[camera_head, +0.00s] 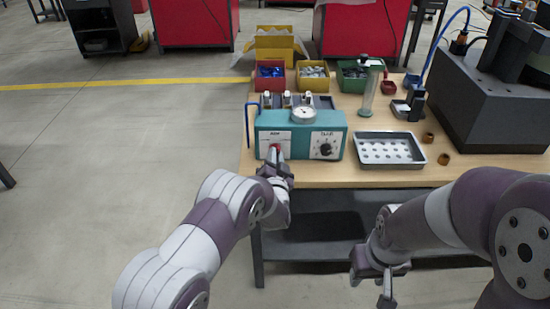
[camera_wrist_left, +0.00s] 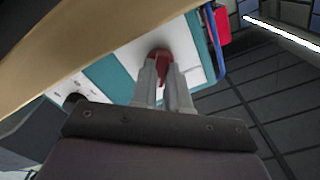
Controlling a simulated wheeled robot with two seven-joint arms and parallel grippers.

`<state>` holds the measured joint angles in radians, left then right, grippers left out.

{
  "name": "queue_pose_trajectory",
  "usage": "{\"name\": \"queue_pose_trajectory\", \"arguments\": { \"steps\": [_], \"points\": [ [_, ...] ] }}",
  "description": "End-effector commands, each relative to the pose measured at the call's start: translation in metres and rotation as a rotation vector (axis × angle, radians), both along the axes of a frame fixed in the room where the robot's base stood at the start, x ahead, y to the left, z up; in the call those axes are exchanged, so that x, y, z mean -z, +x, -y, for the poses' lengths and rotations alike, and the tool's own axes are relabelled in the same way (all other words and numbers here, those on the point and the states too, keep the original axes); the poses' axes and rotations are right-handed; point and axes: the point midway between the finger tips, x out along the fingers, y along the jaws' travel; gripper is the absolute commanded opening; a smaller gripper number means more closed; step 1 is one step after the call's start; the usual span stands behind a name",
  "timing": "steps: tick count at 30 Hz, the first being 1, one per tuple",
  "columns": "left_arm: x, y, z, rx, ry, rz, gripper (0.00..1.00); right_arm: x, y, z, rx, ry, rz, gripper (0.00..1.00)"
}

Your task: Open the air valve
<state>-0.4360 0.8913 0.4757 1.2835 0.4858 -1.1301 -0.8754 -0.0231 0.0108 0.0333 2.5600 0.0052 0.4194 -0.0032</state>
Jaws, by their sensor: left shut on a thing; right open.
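The teal air control box (camera_head: 334,121) stands at the front left of the wooden table. The red air valve handle (camera_head: 276,149) is on the left white panel of its front face. It also shows in the left wrist view (camera_wrist_left: 160,53). My left gripper (camera_head: 274,157) is shut on the red handle, with its fingertips around it at the box face. The fingers partly hide the handle. My right gripper (camera_head: 372,283) is open and empty, low in front of the table and apart from everything.
A black dial (camera_head: 325,149) is on the box's right panel and a round gauge (camera_head: 304,114) on top. A blue hose (camera_head: 247,125) runs at its left side. A grey tray (camera_head: 390,163) lies to the right, near brown rings (camera_head: 444,159). Coloured bins (camera_head: 311,80) stand behind.

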Motion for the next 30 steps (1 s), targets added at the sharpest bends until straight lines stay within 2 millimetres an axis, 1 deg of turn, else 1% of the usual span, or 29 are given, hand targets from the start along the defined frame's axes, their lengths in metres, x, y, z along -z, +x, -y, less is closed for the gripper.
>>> {"name": "queue_pose_trajectory", "arguments": {
  "steps": [6, 11, 26, 27, 29, 30],
  "points": [
    [0.0024, -0.0008, -0.0001, 0.001, 0.095, -0.006, 0.0, 0.0, 0.0, 0.0, 0.0, 0.0, 0.0, 0.43],
    [0.0027, -0.0008, -0.0001, 0.001, 0.133, -0.006, 0.0, 0.0, 0.0, 0.0, 0.0, 0.0, 0.0, 0.43],
    [0.0029, -0.0009, -0.0002, 0.0, 0.15, -0.006, 0.0, 0.0, 0.0, 0.0, 0.0, 0.0, 0.0, 0.43],
    [0.003, -0.0009, -0.0002, 0.0, 0.15, -0.006, 0.21, 0.0, 0.0, 0.0, 0.0, 0.0, 0.0, 0.43],
    [0.0028, -0.0008, -0.0001, 0.001, 0.15, -0.006, 0.4, 0.0, 0.0, 0.0, 0.0, 0.0, 0.0, 0.43],
    [0.0024, -0.0007, -0.0001, 0.001, 0.15, -0.006, 0.4, 0.0, 0.0, 0.0, 0.0, 0.0, 0.0, 0.43]
  ]
}}
